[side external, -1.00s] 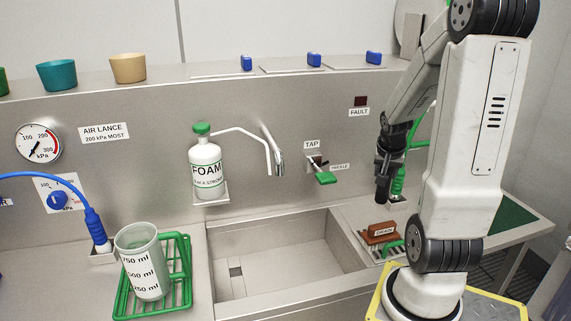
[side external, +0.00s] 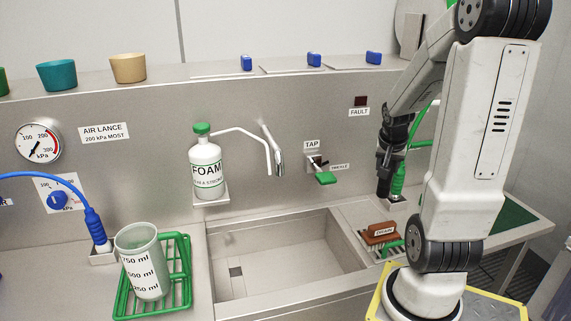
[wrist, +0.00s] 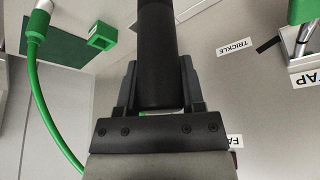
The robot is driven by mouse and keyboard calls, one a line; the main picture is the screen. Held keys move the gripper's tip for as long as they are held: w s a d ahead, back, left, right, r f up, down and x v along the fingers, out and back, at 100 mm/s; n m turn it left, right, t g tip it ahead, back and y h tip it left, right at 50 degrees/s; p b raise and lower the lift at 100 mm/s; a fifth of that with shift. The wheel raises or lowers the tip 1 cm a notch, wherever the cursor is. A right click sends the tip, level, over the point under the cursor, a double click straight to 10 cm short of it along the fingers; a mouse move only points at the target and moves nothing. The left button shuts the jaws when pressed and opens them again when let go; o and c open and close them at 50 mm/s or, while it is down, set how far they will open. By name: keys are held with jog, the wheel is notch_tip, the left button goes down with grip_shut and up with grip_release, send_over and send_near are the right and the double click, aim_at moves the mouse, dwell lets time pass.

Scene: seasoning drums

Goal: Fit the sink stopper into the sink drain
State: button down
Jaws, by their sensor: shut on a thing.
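My gripper (side external: 388,158) hangs above the counter to the right of the sink. In the wrist view, its two grey fingers (wrist: 157,85) are shut on a dark cylinder (wrist: 156,45), which points away from the camera. This cylinder also shows below my gripper in the side view (side external: 384,184); it looks like the sink stopper, but its far end is not clear. The sink (side external: 300,255) is an empty metal basin. A small dark square (side external: 236,272) in its floor at the left looks like the sink drain. My gripper is well away from it.
A brown block (side external: 381,232) by a DRAIN label sits on a green rack right of the sink. A spout (side external: 274,150) and green tap lever (side external: 326,178) stick out behind the sink. A FOAM bottle (side external: 206,168) and a jug (side external: 142,262) stand left.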

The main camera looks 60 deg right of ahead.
notch_tip(320, 180, up, 24)
jog(key=w+a+n+t, duration=0.2)
jog(key=w+a+n, duration=0.3)
jog(key=w+a, duration=1.85)
notch_tip(320, 180, down, 42)
jog(key=shift+s+f+y, duration=0.2)
jog(key=shift+s+y, duration=0.15)
jog(key=shift+y, duration=0.05)
jog(key=shift+w, duration=0.1)
jog(key=w+d+f, duration=0.2)
jog(key=w+f, duration=0.7)
jog(key=w, duration=0.4)
jog(key=shift+d+f, duration=0.15)
jog(key=shift+d, duration=0.05)
